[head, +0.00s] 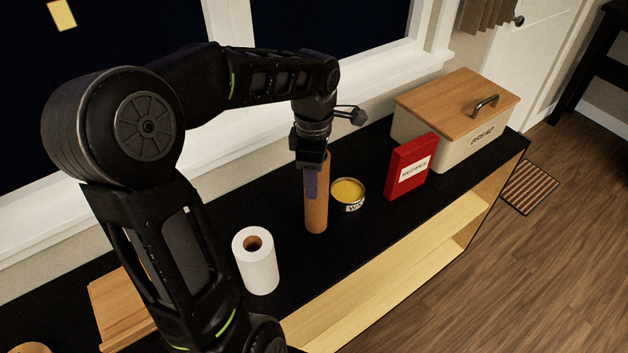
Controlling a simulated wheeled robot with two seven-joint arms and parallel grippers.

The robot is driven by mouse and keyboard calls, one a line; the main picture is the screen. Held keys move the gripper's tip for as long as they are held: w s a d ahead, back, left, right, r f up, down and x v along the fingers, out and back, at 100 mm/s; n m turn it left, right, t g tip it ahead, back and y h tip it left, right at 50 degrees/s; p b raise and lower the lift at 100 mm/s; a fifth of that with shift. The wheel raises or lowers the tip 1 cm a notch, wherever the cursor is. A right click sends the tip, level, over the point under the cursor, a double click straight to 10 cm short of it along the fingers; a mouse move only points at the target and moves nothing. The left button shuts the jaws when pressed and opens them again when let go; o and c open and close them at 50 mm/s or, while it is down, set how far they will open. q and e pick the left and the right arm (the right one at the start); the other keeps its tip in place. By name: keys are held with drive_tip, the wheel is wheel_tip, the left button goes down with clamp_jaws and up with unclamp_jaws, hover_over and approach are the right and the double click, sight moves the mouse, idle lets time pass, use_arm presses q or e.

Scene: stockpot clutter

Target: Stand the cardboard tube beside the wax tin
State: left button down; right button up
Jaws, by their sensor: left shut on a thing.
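The cardboard tube (317,212) is a tall brown cylinder, upright at the middle of the black counter. My left gripper (312,180) points down from above and is shut on the tube's upper part, hiding some of it. The tube's lower end is at or very close to the counter top; I cannot tell if it touches. The wax tin (348,192) is a low round tin with a yellow top and a pale label, close to the right of the tube with a small gap. My right gripper does not show.
A white paper roll (256,262) stands at front left of the tube. A red recipe book (408,168) stands upright right of the tin, before a bread box (452,128) with a wooden lid. Wooden boards (112,310) lie at left. The window wall runs behind the counter (350,250).

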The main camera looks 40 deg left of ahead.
use_arm(q)
drive_tip(key=shift+f, duration=0.8)
drive_tip(key=shift+f, duration=0.25)
drive_tip(key=c, duration=0.7)
unclamp_jaws()
drive_tip(key=shift+r, duration=0.1)
drive_tip(key=shift+c, duration=0.2)
wheel_tip(320, 180, up, 12)
drive_tip(key=shift+r, duration=0.2)
